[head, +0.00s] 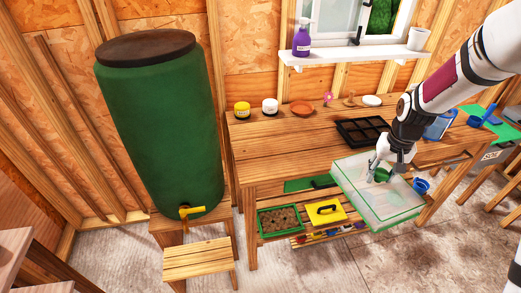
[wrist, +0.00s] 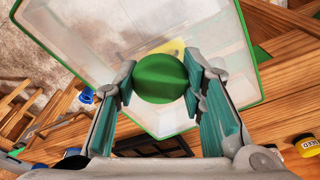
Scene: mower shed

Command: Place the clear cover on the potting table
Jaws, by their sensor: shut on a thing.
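The clear cover (head: 375,205) is a see-through box-like lid with a green rim and a round green knob on top. My gripper (head: 384,172) is shut on its knob; the green knob (wrist: 160,78) sits between the two fingers in the wrist view. The cover hangs in front of the potting table (head: 275,145), overlapping its front edge in the head view. I cannot tell whether it touches the table. The clear cover (wrist: 95,35) fills much of the wrist view.
A black cell tray (head: 361,131) lies on the tabletop, with pots and jars along the back. The left front of the top is bare. A green seed tray (head: 282,221) and a yellow thing (head: 326,211) sit on the lower shelf. A green barrel (head: 160,130) stands left.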

